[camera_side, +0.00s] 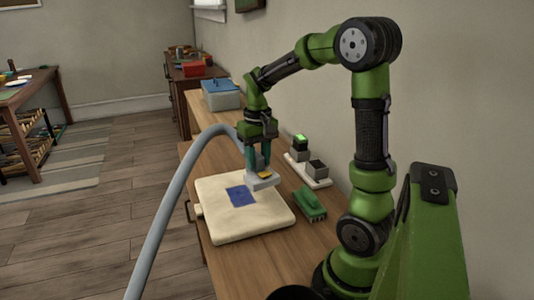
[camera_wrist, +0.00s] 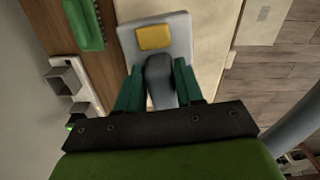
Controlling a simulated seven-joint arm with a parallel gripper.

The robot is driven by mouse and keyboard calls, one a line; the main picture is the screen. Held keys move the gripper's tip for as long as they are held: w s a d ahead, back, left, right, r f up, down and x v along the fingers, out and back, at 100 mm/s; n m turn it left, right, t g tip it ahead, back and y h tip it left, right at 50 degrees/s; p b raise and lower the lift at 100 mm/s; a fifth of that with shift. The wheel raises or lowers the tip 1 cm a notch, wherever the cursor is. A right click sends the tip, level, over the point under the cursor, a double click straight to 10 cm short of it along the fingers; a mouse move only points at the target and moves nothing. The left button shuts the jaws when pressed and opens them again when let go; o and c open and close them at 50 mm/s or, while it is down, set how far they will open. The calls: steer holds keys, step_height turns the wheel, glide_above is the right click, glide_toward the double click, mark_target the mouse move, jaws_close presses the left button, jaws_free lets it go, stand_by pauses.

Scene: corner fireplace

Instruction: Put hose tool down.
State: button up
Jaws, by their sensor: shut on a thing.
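The hose tool (camera_side: 261,182) is a pale grey head with a yellow patch, joined to a thick grey hose (camera_side: 165,205). My gripper (camera_side: 258,164) points down and is shut on the tool's dark neck. In the wrist view, my gripper's green fingers (camera_wrist: 158,88) stand on both sides of that neck, and the tool's flat head (camera_wrist: 178,22) extends past them. I cannot tell whether the head touches the pad.
A green brush (camera_side: 310,204) lies on the wooden bench right of the pad. A grey-blue box (camera_side: 220,94) stands farther back. The wall runs along the right.

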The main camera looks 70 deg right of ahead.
steer(key=s+a+f+m, duration=0.1)
steer(key=s+a+f, duration=0.3)
steer(key=s, duration=0.1)
steer(key=shift+m, duration=0.4)
steer(key=w+d+f, duration=0.1)
steer(key=w+d, duration=0.1)
steer(key=w, duration=0.2)
steer(key=w+d+f, duration=0.2)
steer(key=w+d, duration=0.1)
steer(key=w, duration=0.2)
steer(key=w+d+f, duration=0.1)
steer(key=w+d, duration=0.1)
steer(key=w, duration=0.2)
steer(key=shift+w+d+f, duration=0.2)
steer(key=shift+w+d, duration=0.15)
steer(key=shift+w, duration=0.05)
steer(key=shift+f, duration=0.45)
steer(key=shift+f, duration=0.15)
steer(key=o, duration=0.9)
steer(key=shift+o, duration=0.2)
